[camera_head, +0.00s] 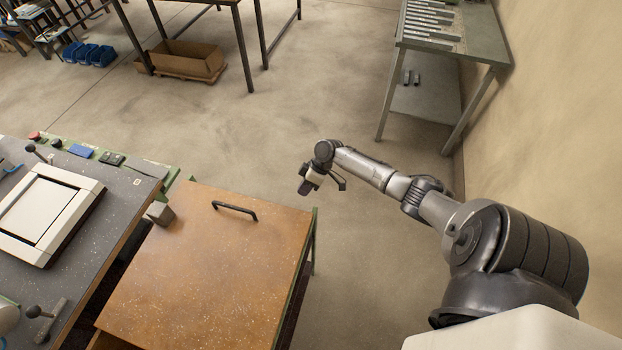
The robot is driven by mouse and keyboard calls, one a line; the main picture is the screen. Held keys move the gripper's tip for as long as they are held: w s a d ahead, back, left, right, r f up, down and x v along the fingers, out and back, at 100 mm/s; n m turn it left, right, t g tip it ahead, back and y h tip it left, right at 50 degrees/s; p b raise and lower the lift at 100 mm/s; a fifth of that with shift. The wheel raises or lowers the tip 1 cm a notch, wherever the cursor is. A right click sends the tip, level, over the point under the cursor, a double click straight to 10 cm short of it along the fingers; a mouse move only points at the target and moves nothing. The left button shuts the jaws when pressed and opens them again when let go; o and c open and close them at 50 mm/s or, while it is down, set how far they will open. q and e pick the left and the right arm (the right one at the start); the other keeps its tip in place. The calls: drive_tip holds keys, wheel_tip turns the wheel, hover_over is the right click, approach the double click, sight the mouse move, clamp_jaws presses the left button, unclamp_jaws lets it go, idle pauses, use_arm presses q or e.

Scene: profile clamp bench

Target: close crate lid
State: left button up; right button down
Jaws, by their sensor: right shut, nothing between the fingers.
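The crate lid (195,275) is a speckled orange-brown board with a black bar handle (234,210) near its far edge. It looks flat over the top of the crate, whose inside is hidden; I cannot tell whether it is fully seated. My right gripper (304,189) is shut and empty, pointing down just beyond the lid's far right corner, apart from the handle. My left gripper is out of view.
A dark workbench (110,218) with a pale square frame (48,215) and clamp levers stands left of the lid. A metal side table (455,45) stands by the right wall. A cardboard box (187,61) sits at the back. The floor between is clear.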

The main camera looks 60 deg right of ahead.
drive_tip(key=shift+s+a+f+p, duration=0.1)
drive_tip(key=shift+a+f+p, duration=0.1)
drive_tip(key=shift+a, duration=0.55)
drive_tip(key=shift+s+a+f+p, duration=0.15)
drive_tip(key=shift+a+p, duration=0.1)
drive_tip(key=shift+a, duration=0.55)
drive_tip(key=shift+a+f+p, duration=0.2)
drive_tip(key=shift+a, duration=0.55)
